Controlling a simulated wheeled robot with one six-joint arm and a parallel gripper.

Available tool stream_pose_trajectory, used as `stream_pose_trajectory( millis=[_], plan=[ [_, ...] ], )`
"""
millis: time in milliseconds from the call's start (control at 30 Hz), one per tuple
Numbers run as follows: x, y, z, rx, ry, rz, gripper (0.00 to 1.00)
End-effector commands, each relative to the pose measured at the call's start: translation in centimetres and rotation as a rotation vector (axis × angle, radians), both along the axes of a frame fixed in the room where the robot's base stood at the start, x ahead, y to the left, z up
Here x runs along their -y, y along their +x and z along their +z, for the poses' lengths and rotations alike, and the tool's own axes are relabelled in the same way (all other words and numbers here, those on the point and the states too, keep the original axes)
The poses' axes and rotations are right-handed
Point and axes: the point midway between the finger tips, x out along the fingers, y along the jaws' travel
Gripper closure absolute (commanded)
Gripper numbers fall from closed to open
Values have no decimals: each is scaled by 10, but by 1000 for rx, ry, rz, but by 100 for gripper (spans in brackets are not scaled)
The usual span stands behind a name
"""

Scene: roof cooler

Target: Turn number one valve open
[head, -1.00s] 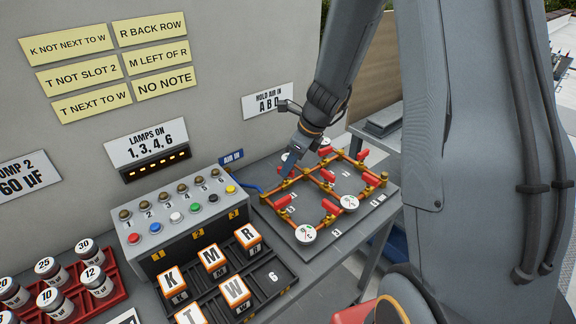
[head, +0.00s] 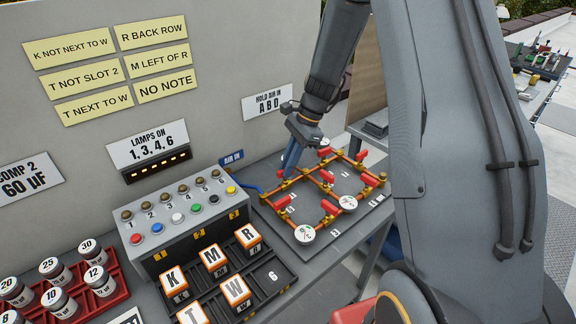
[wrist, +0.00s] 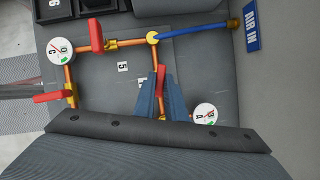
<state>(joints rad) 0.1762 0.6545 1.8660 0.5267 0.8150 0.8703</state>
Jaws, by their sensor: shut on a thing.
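A pipe board (head: 350,205) with copper pipes, round white gauges and several red valve handles lies on the bench. My gripper (head: 288,174) reaches down to the board's back left pipe, near the blue air hose. In the wrist view its blue fingers (wrist: 160,104) are closed around a red valve handle (wrist: 160,76), whose end shows between them. A label beside this valve is partly covered by a finger; it looks like number 1, but I cannot read it fully. Gauge A (wrist: 205,113) is right of the fingers, and gauge C (wrist: 60,51) is at upper left.
Another red handle (wrist: 96,35) and one at the left (wrist: 52,97) stand on nearby pipes. The blue air hose (wrist: 190,31) runs to the corner joint. A lamp button box (head: 190,215) and a lettered block tray (head: 262,275) stand left of the board.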

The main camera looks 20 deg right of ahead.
Motion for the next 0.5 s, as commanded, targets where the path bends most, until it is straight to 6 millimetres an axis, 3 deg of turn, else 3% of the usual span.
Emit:
stream_pose_trajectory(
  millis=[500],
  plan=[
    [0,0,0,-1,0,69,100]
  ],
)
